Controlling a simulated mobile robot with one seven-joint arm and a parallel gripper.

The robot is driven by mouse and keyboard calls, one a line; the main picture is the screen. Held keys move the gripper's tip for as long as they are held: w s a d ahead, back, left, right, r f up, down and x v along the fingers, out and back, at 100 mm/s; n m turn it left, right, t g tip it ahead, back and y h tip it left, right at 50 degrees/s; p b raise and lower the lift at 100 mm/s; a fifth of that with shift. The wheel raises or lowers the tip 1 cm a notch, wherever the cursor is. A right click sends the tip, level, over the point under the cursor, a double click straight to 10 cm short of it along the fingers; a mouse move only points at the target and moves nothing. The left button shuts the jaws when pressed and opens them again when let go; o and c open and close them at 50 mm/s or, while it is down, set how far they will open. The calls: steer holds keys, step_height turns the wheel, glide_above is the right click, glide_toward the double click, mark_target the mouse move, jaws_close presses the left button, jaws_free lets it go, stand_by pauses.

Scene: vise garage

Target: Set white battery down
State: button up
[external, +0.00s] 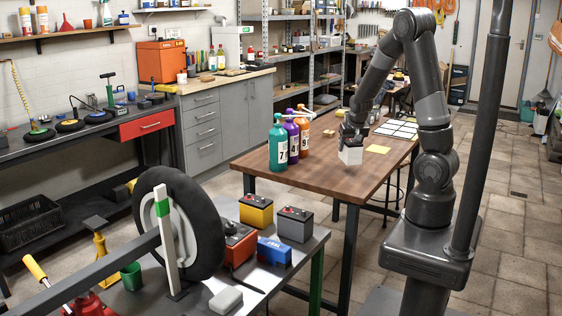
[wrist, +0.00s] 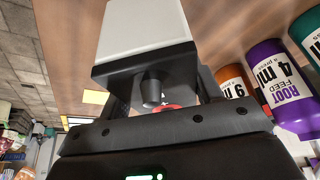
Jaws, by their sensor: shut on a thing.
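The white battery (external: 350,155) is held in my gripper (external: 351,138) at the right front part of the wooden table (external: 300,173). In the wrist view the white battery (wrist: 141,27) has a pale body with a dark end, a round dark terminal and a bit of red near my jaws. My gripper is shut on it. The fingers are mostly hidden behind the battery and the gripper body. I cannot tell whether its underside touches the table or hangs above it.
Teal (external: 278,143), purple (external: 291,138) and orange (external: 303,132) bottles stand left of the battery. A yellow square (external: 378,149) and a white grid (external: 396,129) lie to its right. Yellow (external: 256,210), grey (external: 295,224) and red (external: 240,243) batteries stand on the nearer bench. The wooden table's front is clear.

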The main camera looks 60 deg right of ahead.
mark_target(348, 156)
steer(key=shift+w+a+f, duration=0.15)
steer(key=shift+w+f, duration=0.1)
steer(key=shift+w, duration=0.05)
steer(key=shift+f, duration=1.9)
steer(key=shift+f, duration=0.1)
steer(key=o, duration=1.8)
steer(key=shift+f, duration=0.1)
steer(key=shift+c, duration=0.2)
